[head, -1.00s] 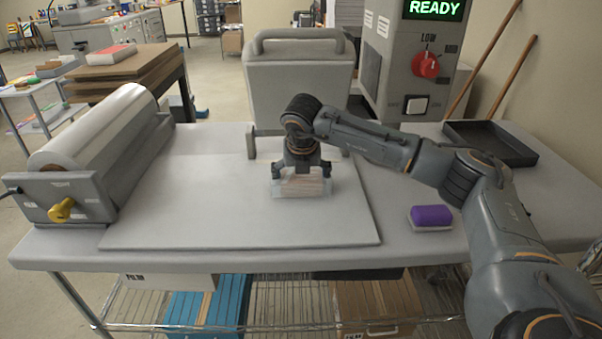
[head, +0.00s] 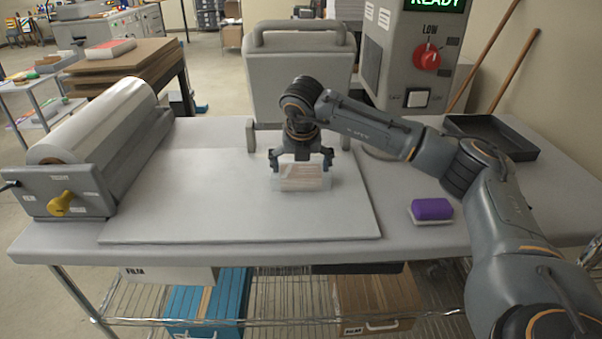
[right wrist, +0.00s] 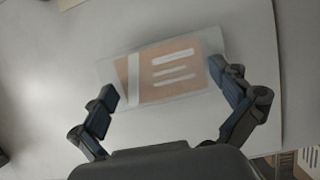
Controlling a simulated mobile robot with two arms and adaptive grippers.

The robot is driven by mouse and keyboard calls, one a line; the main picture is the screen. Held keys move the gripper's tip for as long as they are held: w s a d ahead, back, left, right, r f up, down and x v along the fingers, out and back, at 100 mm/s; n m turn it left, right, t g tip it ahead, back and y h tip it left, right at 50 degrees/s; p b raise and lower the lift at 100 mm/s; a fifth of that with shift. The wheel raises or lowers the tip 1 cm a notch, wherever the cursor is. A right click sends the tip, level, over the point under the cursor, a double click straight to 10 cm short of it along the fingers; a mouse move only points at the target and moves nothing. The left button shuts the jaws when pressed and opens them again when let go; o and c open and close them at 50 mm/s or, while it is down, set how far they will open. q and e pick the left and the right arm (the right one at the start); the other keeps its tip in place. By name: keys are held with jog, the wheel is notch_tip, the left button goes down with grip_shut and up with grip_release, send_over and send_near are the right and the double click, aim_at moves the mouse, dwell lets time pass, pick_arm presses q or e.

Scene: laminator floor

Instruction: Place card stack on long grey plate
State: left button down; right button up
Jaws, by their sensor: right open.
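The card stack (head: 301,178), a clear-edged block with a tan and white face, lies on the long grey plate (head: 200,215) toward its right side. In the right wrist view the card stack (right wrist: 168,70) shows a tan face with white bars. My right gripper (head: 301,162) is just above and behind the stack. Its two fingers (right wrist: 165,90) are spread apart near the stack's two ends and are open. The plate's bare surface (right wrist: 60,85) shows around the stack. My left gripper is not in view.
A film roll laminator (head: 95,150) stands on the table's left. A purple block (head: 432,208) lies right of the plate, with a black tray (head: 490,136) behind it. A grey upright panel (head: 297,80) and a control box reading READY (head: 415,55) stand at the back. The plate's left part is clear.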

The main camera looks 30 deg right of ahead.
jog(key=b+v, duration=0.1)
jog(key=v, duration=0.9)
jog(key=shift+b, duration=0.4)
jog(key=shift+s+f, duration=0.1)
jog(key=shift+f, duration=0.05)
